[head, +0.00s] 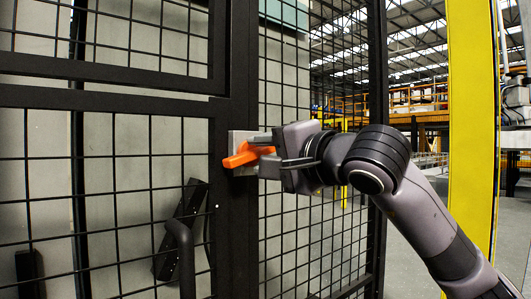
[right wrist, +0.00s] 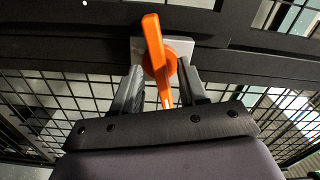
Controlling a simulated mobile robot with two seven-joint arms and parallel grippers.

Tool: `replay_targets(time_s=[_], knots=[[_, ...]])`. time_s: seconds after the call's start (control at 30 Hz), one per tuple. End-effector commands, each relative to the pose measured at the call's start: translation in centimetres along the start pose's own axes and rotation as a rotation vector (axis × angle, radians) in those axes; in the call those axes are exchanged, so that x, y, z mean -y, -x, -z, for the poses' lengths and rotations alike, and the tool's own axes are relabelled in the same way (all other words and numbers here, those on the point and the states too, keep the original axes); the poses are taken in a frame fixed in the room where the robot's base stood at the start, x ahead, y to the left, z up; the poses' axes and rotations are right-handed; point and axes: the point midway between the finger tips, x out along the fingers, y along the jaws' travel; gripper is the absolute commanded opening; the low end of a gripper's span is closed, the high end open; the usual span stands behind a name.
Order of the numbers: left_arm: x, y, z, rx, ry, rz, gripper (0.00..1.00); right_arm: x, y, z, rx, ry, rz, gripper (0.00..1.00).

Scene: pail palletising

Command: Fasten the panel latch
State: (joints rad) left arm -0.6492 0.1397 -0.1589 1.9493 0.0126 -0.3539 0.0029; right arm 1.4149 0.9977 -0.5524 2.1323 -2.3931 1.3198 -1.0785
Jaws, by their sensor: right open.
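The panel latch is an orange lever (head: 240,158) on a light grey plate (head: 237,137), fixed to the black frame post of the mesh panel. The lever slants slightly down to the left in the head view. My right gripper (head: 268,150) reaches in from the right at the latch. In the right wrist view the orange lever (right wrist: 158,62) stands between the two fingers of my open gripper (right wrist: 160,95), with gaps on both sides. I cannot tell whether either finger touches it. My left gripper is in neither view.
A black mesh panel (head: 113,165) with a thick crossbar fills the left side. A black handle (head: 182,255) sticks out low on it. A yellow post (head: 470,120) stands at the right. Behind the mesh is a hall with orange racking (head: 420,97).

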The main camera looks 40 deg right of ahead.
Motion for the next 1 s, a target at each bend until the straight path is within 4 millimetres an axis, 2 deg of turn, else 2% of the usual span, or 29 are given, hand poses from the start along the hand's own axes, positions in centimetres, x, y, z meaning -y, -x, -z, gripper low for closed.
replay_targets(time_s=[0.07, 0.13, 0.2, 0.23, 0.43, 0.77, 1.0], knots=[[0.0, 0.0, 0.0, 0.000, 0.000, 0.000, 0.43, 0.0, 0.0, 0.0, 0.000, 0.000, 0.000, 0.43], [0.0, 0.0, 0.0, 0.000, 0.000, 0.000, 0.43, 0.0, 0.0, 0.0, 0.000, -0.001, 0.000, 0.26], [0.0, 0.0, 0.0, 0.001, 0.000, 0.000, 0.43, 0.0, 0.0, 0.0, 0.000, -0.001, 0.000, 0.04], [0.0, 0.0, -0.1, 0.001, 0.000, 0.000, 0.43, 0.0, 0.0, 0.0, 0.001, -0.001, -0.001, 0.00], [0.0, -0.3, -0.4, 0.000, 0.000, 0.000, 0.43, -0.2, 0.0, -0.1, 0.001, -0.026, 0.000, 0.00], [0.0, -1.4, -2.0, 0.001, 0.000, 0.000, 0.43, -0.1, 0.0, -0.1, 0.001, -0.273, 0.000, 0.00], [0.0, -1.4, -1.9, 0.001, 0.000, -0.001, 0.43, 0.1, 0.0, 0.0, 0.001, -0.292, -0.002, 0.00]])
